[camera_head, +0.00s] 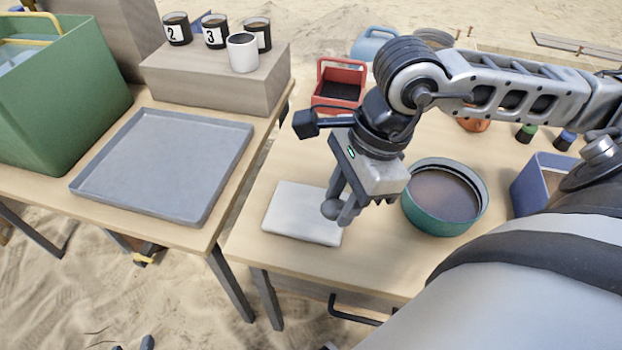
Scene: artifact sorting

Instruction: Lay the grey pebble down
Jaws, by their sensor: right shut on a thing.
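The grey pebble (330,209) is a small round stone between the fingertips of my right gripper (342,212). The gripper points down and is shut on it, with the fingers hiding part of the stone. The pebble is over the right part of a white folded cloth or pad (290,212) on the right table. I cannot tell whether it touches the pad. My left gripper is not in view.
A green round bowl (440,225) stands close right of the gripper. A red basket (340,85) and blue box (535,185) are on the same table. A grey tray (165,160) lies empty on the left table (165,232), beside a green crate (60,100).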

